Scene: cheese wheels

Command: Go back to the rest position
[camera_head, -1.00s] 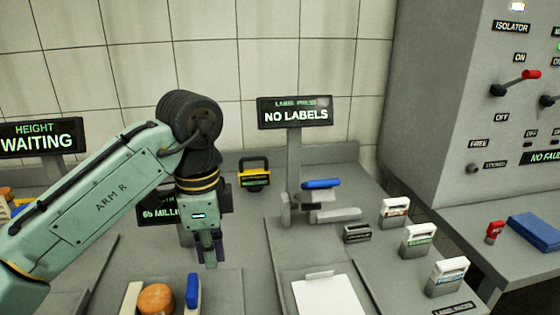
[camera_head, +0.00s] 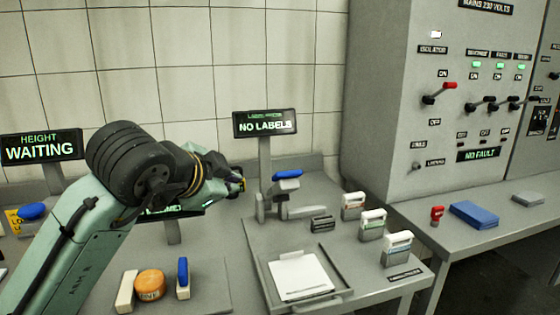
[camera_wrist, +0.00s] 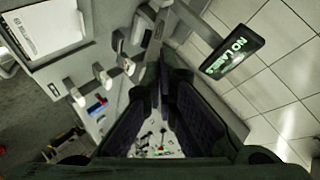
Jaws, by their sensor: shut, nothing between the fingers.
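My gripper (camera_head: 238,183) is at the end of the green arm, pointing right and level in the head view. It is to the left of the label press (camera_head: 285,205) and appears apart from it. In the wrist view the dark fingers of my gripper (camera_wrist: 163,70) come together at their tips, with nothing held between them. The wrist links partly cover the fingers in the head view. An orange cheese wheel (camera_head: 150,285) lies on the bench at lower left, between a white block and a blue-handled piece.
A "NO LABELS" sign (camera_head: 265,123) stands above the press, just right of my gripper. A tray with white sheets (camera_head: 298,275) and several label cartridges (camera_head: 372,224) are at right. A switch cabinet (camera_head: 385,110) stands behind a side table with a blue slab (camera_head: 474,214).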

